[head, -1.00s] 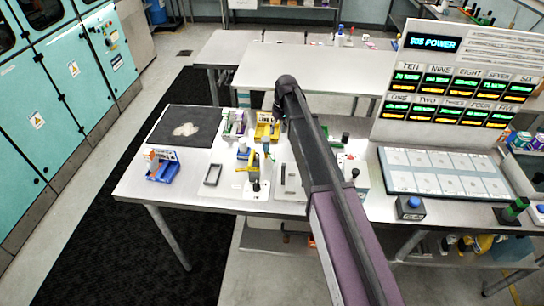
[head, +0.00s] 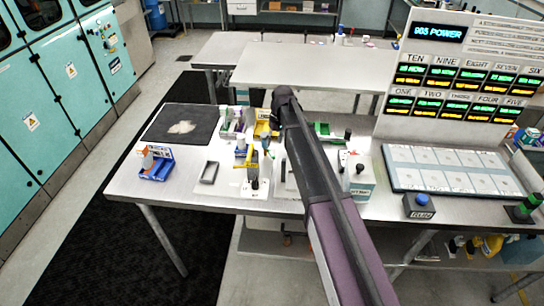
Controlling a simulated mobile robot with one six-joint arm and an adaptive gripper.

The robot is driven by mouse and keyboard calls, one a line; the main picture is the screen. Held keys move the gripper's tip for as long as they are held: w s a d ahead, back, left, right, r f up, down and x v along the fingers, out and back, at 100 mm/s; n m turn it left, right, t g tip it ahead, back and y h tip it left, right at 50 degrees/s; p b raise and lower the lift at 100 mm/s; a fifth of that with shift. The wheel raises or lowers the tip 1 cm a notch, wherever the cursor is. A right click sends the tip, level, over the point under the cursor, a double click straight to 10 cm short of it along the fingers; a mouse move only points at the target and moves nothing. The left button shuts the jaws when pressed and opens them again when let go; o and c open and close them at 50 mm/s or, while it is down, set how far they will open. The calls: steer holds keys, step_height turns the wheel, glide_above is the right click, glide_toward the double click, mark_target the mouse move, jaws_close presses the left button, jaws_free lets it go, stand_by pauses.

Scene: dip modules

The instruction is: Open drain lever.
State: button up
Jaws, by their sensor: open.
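No drain lever can be picked out for certain. A black-knobbed upright piece (head: 255,183) stands at the front of a small white and yellow fixture on the metal table (head: 225,199). A white box (head: 357,190) to the right has another black knob (head: 360,168) on top. My arm crosses the view from the bottom to above the table's middle and covers part of the small fixtures there. My gripper is hidden behind the arm, so its relation to any lever does not show.
A dark mat (head: 182,122) lies at the table's left. A blue rack (head: 156,165) and a grey tray (head: 209,173) are at the front left. A blue button box (head: 419,205) sits before the display panel (head: 465,85).

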steer(key=shift+s+a+f+b, duration=0.1)
steer(key=shift+a+f+b, duration=0.05)
steer(key=shift+f+b, duration=0.75)
steer(key=shift+s+a+f+b, duration=0.1)
steer(key=shift+f+b, duration=0.75)
steer(key=shift+f, duration=0.15)
steer(key=shift+s+a+f+b, duration=0.1)
steer(key=shift+a+f+b, duration=0.05)
steer(key=shift+f+b, duration=0.75)
steer(key=shift+c, duration=0.2)
jaws_close()
